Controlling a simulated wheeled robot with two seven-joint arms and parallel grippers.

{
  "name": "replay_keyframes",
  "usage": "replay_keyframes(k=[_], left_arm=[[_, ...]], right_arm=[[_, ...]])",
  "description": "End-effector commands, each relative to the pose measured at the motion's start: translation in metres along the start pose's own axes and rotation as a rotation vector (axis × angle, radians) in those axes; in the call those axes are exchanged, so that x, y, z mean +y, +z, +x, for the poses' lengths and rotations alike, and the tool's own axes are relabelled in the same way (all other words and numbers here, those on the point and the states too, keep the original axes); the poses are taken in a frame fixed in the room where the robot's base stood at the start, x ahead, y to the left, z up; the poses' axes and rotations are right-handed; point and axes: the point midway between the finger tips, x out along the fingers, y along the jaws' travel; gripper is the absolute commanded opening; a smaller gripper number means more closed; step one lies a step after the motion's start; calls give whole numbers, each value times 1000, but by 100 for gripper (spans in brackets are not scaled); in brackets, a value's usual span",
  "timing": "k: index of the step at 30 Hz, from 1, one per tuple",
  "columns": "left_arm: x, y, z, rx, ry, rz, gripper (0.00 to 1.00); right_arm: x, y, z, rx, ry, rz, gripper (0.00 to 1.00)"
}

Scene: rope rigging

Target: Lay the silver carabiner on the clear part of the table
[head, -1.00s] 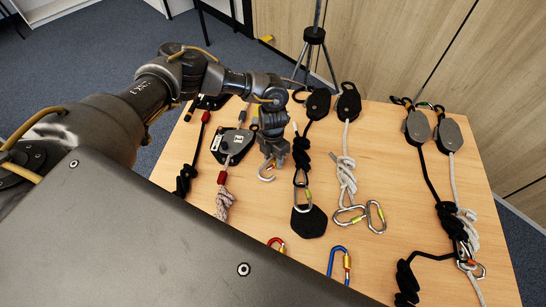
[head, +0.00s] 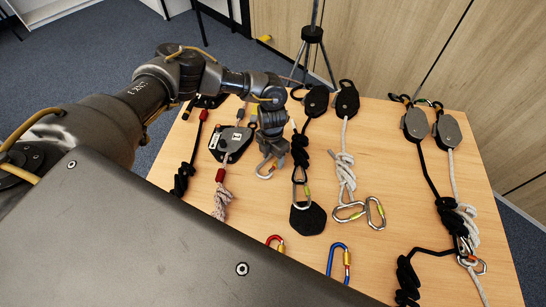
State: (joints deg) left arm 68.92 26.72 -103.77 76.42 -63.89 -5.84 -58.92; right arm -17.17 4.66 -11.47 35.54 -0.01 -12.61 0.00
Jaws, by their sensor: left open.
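A silver carabiner with an orange part (head: 265,171) shows at the fingertips of my left gripper (head: 272,157), low over the left middle of the table (head: 345,100). The gripper points down and is open. The fingers hide part of this carabiner, and I cannot tell whether it touches the table. Two more silver carabiners lie at the end of the white rope, one on the left (head: 349,212) and one on the right (head: 375,213). Another silver carabiner (head: 301,198) hangs on the black rope over a black plate (head: 308,220). My right gripper is not in view.
A black pulley device (head: 231,143) with rope lies left of the gripper. A red carabiner (head: 275,241) and a blue carabiner (head: 338,258) lie near the front. Black and grey ropes with pulleys (head: 416,123) run down the right side. Bare table lies between the white rope and these.

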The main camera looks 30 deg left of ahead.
Motion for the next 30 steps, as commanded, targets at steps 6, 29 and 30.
replay_keyframes(k=[6,29,30], left_arm=[[8,-6,5,12,16,-10,66],[1,-2,-122,3,6,-2,66],[1,-2,-125,4,6,-2,66]], right_arm=[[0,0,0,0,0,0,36],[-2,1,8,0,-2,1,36],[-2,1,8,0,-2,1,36]])
